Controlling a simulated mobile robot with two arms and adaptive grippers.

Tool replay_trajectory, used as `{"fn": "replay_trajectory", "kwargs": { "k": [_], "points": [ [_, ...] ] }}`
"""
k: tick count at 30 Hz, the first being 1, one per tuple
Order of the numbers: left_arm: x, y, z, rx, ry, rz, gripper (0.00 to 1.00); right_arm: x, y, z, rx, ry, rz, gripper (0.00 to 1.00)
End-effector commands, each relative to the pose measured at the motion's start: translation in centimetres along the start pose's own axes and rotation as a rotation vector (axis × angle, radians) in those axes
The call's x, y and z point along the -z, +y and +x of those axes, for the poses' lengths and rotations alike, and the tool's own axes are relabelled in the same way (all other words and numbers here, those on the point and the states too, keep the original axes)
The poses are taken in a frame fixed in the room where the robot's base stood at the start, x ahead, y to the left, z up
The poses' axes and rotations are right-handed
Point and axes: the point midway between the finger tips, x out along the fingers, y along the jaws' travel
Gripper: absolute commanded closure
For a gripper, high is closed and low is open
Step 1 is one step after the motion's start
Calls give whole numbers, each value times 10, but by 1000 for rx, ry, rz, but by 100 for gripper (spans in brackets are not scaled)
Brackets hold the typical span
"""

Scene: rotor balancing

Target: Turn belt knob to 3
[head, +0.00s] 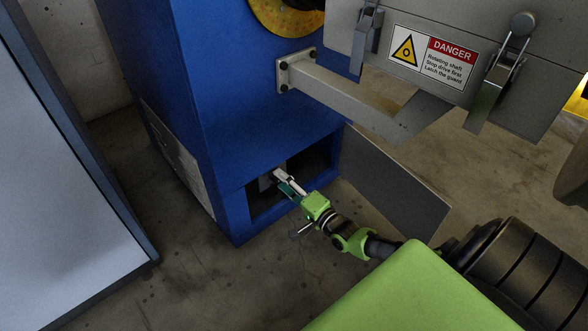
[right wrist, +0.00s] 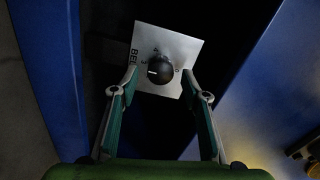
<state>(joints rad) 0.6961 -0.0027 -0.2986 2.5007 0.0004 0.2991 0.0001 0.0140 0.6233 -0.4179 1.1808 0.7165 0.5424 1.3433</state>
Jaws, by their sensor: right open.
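The belt knob (right wrist: 160,70) is a round black dial on a pale square plate (right wrist: 183,46) with partly readable "BEL" lettering and small numbers. A white mark on the knob points to the left in the right wrist view. The numbers are too small to read surely. My right gripper (right wrist: 159,80) is open, with one finger on each side of the knob and no clear contact visible. In the head view, my right gripper (head: 284,181) reaches into the low opening of the blue cabinet (head: 215,110), where the knob is hidden. My left gripper is out of view.
An open dark door panel (head: 395,185) stands right of the opening. Above is a grey guard box (head: 440,95) with a danger label (head: 432,54) and latches, plus a grey bracket arm (head: 345,95). A pale panel (head: 60,190) stands at the left.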

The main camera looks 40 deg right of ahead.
Motion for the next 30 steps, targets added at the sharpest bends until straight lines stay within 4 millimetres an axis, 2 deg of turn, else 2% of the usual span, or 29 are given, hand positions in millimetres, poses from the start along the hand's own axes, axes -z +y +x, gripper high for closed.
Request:
{"fn": "replay_trajectory", "kwargs": {
  "k": [5, 15, 18, 24, 30],
  "points": [
    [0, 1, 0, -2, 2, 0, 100, 0, 1, -25, -4, -1, 1, 57],
    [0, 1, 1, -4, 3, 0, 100, -1, 2, -89, -5, -2, 1, 57],
    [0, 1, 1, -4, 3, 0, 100, 0, 1, -101, -3, -1, 0, 57],
    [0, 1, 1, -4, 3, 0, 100, 0, 1, -115, -2, -1, -1, 57],
    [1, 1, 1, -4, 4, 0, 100, 0, 0, -116, -1, 0, -1, 57]
  ]
}}
